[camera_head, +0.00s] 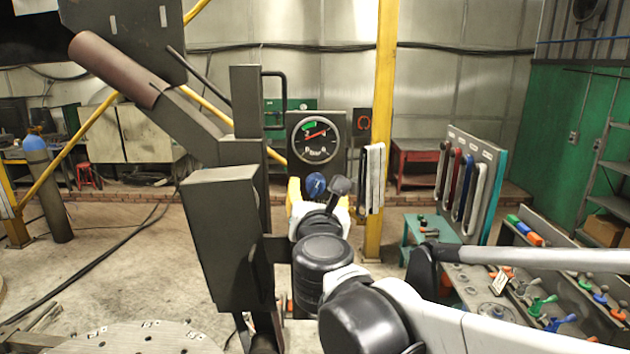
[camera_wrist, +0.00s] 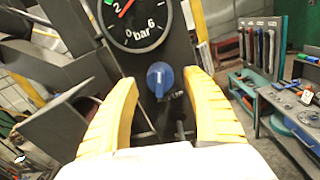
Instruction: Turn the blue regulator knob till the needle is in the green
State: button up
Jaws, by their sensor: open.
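The blue regulator knob (camera_wrist: 160,74) sits below the gauge on a dark panel, with its raised grip and pale mark facing me in the wrist view. It also shows in the head view (camera_head: 315,184). My gripper (camera_wrist: 160,82) is open, with its yellow fingers on either side of the knob and visible gaps to both. The round gauge (camera_head: 318,150), marked in bar, stands above. It has a green band (camera_head: 309,126) at its upper left. The red needle (camera_head: 316,135) lies below and outside that band. The wrist view cuts off the gauge's top.
A dark post and boom (camera_head: 247,100) stand close left of my arm. A yellow column (camera_head: 384,90) rises behind at right. A tool board (camera_head: 470,185) and a bench with coloured handles (camera_head: 540,290) are at right. A perforated round table (camera_head: 125,338) is at lower left.

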jog(key=shift+w, duration=1.15)
jog(key=c, duration=1.2)
